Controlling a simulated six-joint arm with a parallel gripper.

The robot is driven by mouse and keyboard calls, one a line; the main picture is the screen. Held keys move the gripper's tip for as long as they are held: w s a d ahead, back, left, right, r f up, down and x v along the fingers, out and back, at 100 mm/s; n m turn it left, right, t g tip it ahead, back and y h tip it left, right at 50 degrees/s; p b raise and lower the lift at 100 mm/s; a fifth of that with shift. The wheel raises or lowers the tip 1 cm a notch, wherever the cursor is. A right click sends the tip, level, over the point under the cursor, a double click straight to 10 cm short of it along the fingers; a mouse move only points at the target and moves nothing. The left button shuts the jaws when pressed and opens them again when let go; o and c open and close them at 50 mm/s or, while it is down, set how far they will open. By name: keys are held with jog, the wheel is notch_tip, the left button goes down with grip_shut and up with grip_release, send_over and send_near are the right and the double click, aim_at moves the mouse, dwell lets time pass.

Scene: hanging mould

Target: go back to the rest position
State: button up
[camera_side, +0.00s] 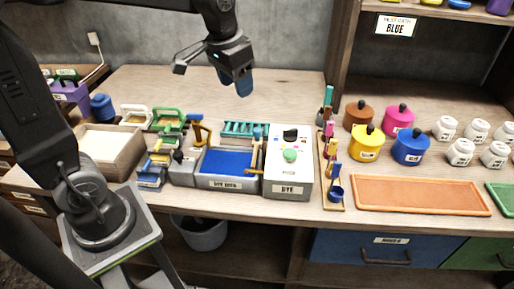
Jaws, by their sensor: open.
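My gripper (212,76) hangs in the air at the top of the view, above the back of the workbench (290,88) and in front of the grey wall. Its two fingers are apart. A dark blue part shows at its right finger; I cannot tell whether it belongs to the finger. Nothing is seen between the fingers. My gripper is clear of everything on the bench.
Below stand a tray of blue dye (227,160), a white dye box (289,175) with a green knob, and a wooden box (107,149). Coloured pots, including a yellow pot (367,146), and white jars stand right. An orange tray (420,195) lies in front. The shelf upright (343,50) rises right of my gripper.

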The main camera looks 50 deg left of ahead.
jog(key=s+d+f+t, duration=0.1)
jog(key=s+d+t, duration=0.2)
jog(key=s, duration=1.2)
jog(key=shift+d, duration=0.45)
